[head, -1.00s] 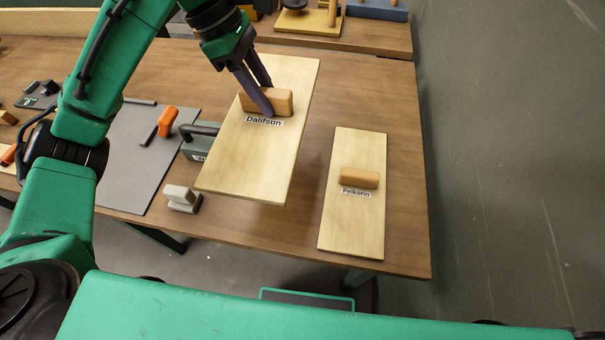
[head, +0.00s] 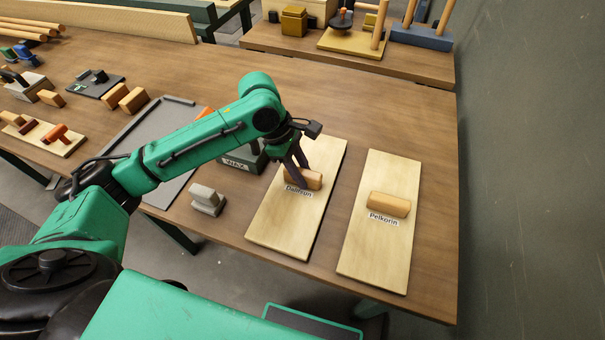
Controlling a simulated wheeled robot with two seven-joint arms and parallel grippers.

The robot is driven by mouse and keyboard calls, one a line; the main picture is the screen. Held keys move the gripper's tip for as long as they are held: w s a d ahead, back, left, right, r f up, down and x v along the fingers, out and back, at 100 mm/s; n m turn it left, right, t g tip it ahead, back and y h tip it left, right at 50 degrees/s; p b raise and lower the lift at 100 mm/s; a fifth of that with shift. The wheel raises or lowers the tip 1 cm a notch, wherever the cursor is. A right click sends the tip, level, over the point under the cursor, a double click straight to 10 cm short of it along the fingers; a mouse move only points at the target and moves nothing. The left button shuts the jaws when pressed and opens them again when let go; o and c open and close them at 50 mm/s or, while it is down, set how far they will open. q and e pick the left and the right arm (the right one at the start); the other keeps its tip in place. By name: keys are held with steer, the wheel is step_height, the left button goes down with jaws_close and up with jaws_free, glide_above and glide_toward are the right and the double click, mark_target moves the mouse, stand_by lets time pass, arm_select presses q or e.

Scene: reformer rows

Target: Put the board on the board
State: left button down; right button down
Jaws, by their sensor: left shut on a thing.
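A pale wooden board labelled Dalifsun (head: 280,225) has a wooden block handle (head: 311,180) on it. My left gripper (head: 299,180) comes from above and is shut on that handle, its dark fingers covering part of it and of the label. The Dalifsun board is at or close above the table; any gap beneath is hard to tell. A second pale board labelled Pelkorin (head: 376,250), with its own block handle (head: 388,205), lies flat on the table just to the right. A narrow strip of table separates the two boards. My right gripper is not in view.
Left of the boards are a grey block (head: 207,200), a grey-green labelled block (head: 243,158) and a grey sheet (head: 150,130). Several wooden blocks and tools lie farther left. The table (head: 395,120) is clear behind the boards; its right edge is near the Pelkorin board.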

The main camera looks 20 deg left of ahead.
arm_select(q)
steer(key=shift+f, duration=0.25)
steer(key=c, duration=0.6)
jaws_free()
steer(key=shift+f, duration=0.1)
steer(key=v, duration=1.2)
steer(key=shift+p, duration=0.35)
